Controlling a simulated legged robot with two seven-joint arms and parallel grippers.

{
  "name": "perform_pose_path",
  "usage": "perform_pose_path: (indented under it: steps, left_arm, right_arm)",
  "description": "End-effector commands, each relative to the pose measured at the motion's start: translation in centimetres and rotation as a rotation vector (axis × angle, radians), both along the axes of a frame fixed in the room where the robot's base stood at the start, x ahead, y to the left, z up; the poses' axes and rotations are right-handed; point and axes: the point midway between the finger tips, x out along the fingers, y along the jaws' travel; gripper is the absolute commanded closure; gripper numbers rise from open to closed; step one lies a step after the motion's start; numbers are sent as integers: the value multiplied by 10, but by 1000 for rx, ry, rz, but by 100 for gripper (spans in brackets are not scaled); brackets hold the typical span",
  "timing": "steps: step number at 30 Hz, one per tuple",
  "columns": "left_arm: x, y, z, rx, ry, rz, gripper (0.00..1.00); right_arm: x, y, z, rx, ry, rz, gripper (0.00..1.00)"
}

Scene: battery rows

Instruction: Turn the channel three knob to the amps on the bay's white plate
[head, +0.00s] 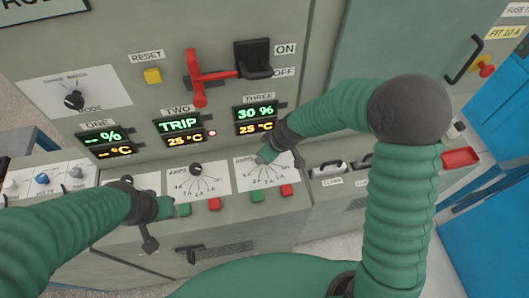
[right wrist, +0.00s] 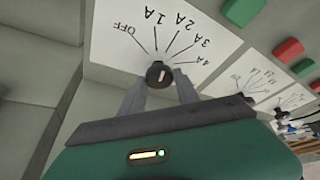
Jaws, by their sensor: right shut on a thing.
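The channel three knob (right wrist: 158,74) is small and black with a pale mark, on a white dial plate (head: 245,174) reading OFF, 1A, 2A, 3A, 4A in the right wrist view. My right gripper (right wrist: 160,88) is shut on it, one finger on each side; in the head view the hand (head: 268,153) hides the knob. I cannot tell for sure which setting the mark points at. The channel three display (head: 256,119) reads 30 % and 25 °C. My left gripper (head: 165,209) is low at the left, by the channel one dial; its fingers are not clear.
The channel two display (head: 181,132) reads TRIP; channel one (head: 104,144) shows dashes. Green and red buttons (head: 287,190) line the panel's front edge. A red lever (head: 197,80) and black switch (head: 255,62) stand above.

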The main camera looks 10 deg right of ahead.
Motion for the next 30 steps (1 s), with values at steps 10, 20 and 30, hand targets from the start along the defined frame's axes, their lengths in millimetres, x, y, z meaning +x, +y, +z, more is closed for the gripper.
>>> perform_pose_path:
  steps: [10,20,30]
  left_arm:
    - [0,0,21,0,0,0,66]
    - [0,0,48,0,0,0,66]
    - [0,0,60,0,0,0,66]
  right_arm:
    - [-4,3,2,-5,6,-316,100]
    - [-5,4,2,-6,6,-558,100]
    - [-5,5,-1,-4,7,-670,100]
